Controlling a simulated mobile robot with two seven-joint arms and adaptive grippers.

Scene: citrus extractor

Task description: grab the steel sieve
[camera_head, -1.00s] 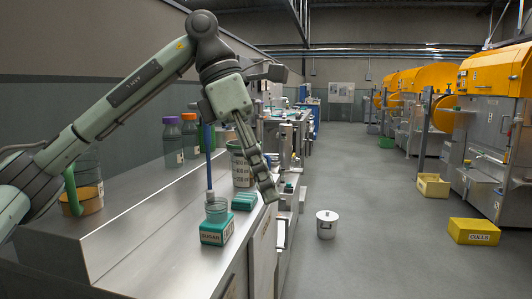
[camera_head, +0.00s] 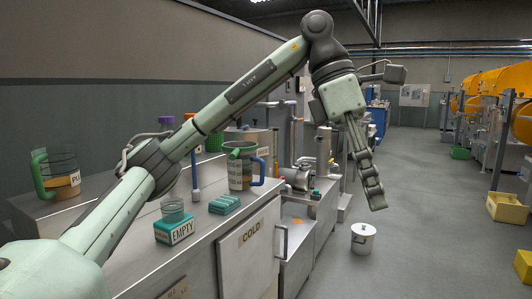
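I cannot pick out a steel sieve with certainty in the head view. A grey jug-like vessel with a blue handle (camera_head: 240,172) stands on the steel counter (camera_head: 205,245), with its inside hidden. My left gripper (camera_head: 378,203) hangs fingers-down in the air, to the right of the counter and apart from this vessel. Its fingers are seen from the side and overlap, so their opening is unclear. Nothing shows in them. My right gripper is not in view.
A beaker on a teal base marked EMPTY (camera_head: 175,231), a teal rack (camera_head: 225,204) and a green-handled jug (camera_head: 60,172) stand on the counter. A lidded white bucket (camera_head: 363,240) is on the floor. The aisle is clear beyond it.

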